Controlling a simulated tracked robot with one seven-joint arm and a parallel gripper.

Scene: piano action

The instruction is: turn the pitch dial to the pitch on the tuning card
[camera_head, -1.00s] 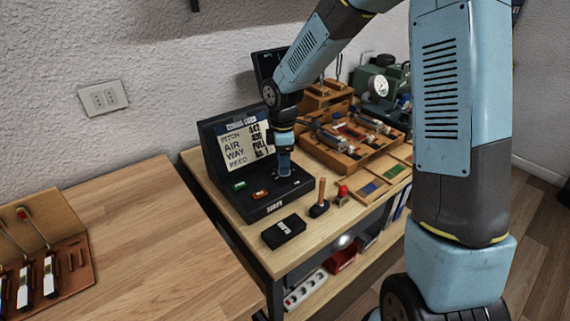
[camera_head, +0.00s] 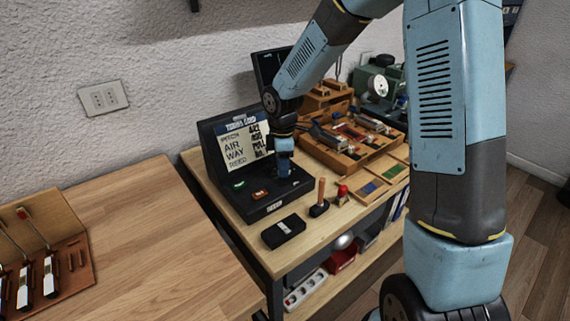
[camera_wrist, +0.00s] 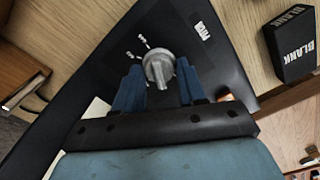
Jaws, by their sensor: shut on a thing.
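The pitch dial (camera_wrist: 159,69) is a grey knob with a raised ridge on a black panel, shown in the wrist view. Small white marks lie beside it; I cannot read them surely. A label reading PITCH (camera_wrist: 201,30) is near the knob. My gripper (camera_wrist: 158,84) has its blue fingers on either side of the knob, shut on it. In the head view my gripper (camera_head: 284,167) points down at the black console (camera_head: 274,207) and hides the dial. The tuning card (camera_head: 244,146) stands on the console; its pitch line appears to read 442.
A green switch (camera_head: 239,185) and a red-brown one (camera_head: 259,194) sit left of my gripper. A black box marked BLANK (camera_wrist: 291,45) lies in front of the console, near a wooden-handled tool (camera_head: 320,198). A wooden tool rack (camera_head: 345,158) stands to the right.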

